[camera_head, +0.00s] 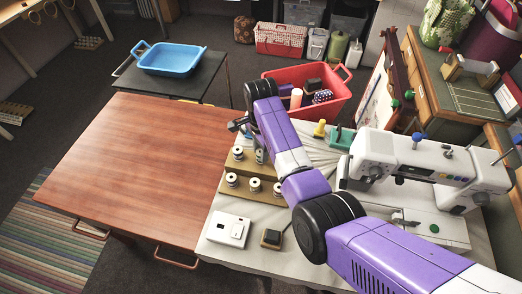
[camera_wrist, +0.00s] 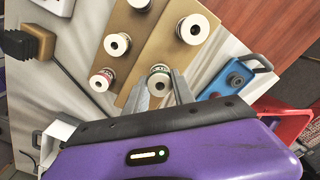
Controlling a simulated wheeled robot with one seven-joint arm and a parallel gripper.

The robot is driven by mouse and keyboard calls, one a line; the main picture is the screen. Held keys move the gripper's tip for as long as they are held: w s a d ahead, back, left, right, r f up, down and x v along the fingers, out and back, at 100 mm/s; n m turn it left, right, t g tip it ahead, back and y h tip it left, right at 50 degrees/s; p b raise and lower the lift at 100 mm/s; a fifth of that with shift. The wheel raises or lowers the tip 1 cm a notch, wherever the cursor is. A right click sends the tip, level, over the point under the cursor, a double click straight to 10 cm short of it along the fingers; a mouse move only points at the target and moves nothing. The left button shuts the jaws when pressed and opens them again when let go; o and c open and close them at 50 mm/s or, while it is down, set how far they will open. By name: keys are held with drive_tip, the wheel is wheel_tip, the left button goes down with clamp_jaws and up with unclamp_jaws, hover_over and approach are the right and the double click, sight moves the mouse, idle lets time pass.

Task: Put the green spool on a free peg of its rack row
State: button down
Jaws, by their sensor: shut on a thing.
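The tan spool rack (camera_head: 236,191) stands on the light cloth-covered table, with several pale-topped spools on its two stepped rows. In the head view, the green spool (camera_head: 260,157) is partly hidden by my arm. Whether a peg is inside it cannot be told.
The white sewing machine (camera_head: 420,165) stands right of my arm. A red basket (camera_head: 330,110) and a yellow object (camera_head: 319,129) are behind the rack. A white switch box (camera_head: 228,229) and a small dark block (camera_head: 271,239) lie in front. The brown wooden table (camera_head: 140,160) is clear.

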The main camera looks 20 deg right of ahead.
drive_tip(key=shift+f+b, duration=0.4)
drive_tip(key=shift+f, duration=0.25)
drive_tip(key=c, duration=1)
unclamp_jaws()
drive_tip(key=shift+o, duration=0.2)
drive_tip(key=shift+r+b, duration=0.3)
drive_tip(key=shift+r, duration=3.65)
